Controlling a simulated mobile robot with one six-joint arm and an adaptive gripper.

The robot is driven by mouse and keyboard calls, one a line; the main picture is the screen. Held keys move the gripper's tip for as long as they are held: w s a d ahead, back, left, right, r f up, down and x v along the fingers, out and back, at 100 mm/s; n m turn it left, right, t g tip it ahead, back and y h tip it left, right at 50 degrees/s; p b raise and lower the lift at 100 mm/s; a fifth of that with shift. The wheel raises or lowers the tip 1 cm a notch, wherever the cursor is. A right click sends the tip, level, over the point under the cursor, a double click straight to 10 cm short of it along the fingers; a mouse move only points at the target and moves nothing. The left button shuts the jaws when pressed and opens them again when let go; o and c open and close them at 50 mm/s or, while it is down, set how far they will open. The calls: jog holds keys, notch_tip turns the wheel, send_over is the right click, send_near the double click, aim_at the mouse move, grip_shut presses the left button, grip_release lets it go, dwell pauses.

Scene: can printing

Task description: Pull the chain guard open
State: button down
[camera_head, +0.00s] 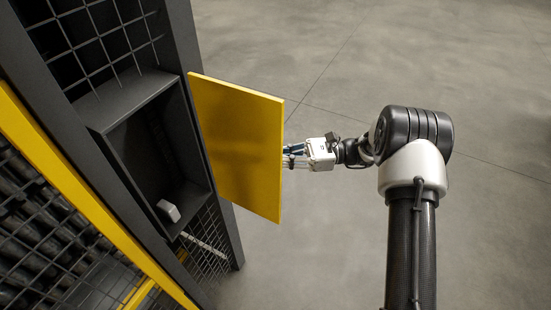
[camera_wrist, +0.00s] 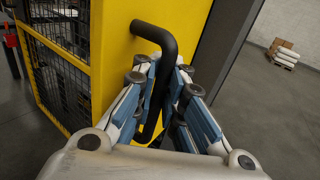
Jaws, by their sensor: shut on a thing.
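The chain guard (camera_head: 237,140) is a flat yellow panel door. It stands swung out from the dark machine frame, and a recess behind it shows open in the head view. In the wrist view its yellow face (camera_wrist: 118,55) carries a black bar handle (camera_wrist: 155,36). My gripper (camera_head: 290,157) is at the door's right edge in the head view. In the wrist view my gripper (camera_wrist: 160,105) has its blue-padded fingers on both sides of the handle, shut on it. The handle is hidden behind the door in the head view.
The dark frame (camera_head: 222,225) with mesh panels and a yellow bar (camera_head: 85,190) fills the left. A small white box (camera_head: 168,210) sits in the recess. The grey floor on the right is clear. A pallet with sacks (camera_wrist: 285,53) stands far off.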

jog(key=shift+d+f, duration=0.1)
jog(key=shift+d, duration=0.05)
jog(key=c, duration=1.9)
grip_release()
jog(key=shift+d, duration=0.15)
jog(key=shift+o, duration=1.2)
jog(key=w+d, duration=0.2)
jog(key=d, duration=0.9)
jog(key=shift+d, duration=0.3)
